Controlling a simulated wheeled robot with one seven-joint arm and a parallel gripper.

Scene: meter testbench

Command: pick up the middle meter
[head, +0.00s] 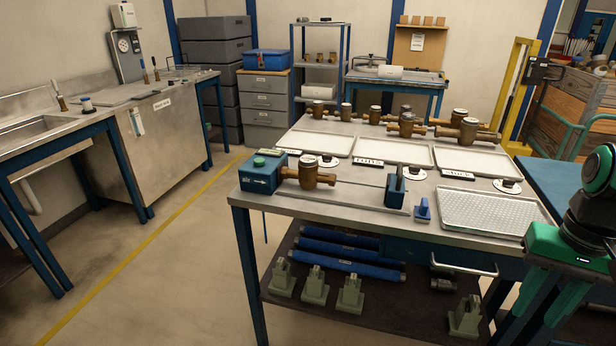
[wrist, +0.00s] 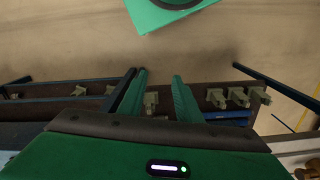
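Several brass meters with round pale or dark tops stand in a loose group along the back of the steel bench (head: 345,221). Among them are a left one (head: 318,110), one near the centre (head: 406,126) and a right one (head: 468,132). Another brass meter (head: 308,176) sits in the blue test rig (head: 261,176) at the front. I cannot tell for certain which is the middle meter. My gripper (wrist: 159,76) has its two green fingers apart, with nothing held between them. In the head view it hangs at the right edge, well away from the meters.
Three white trays (head: 394,153) lie in front of the meters. A perforated tray (head: 490,213) and a small blue block (head: 423,209) are at the front right. The lower shelf holds blue tubes (head: 346,264) and grey-green brackets (head: 349,294). Open floor (head: 185,270) lies to the left.

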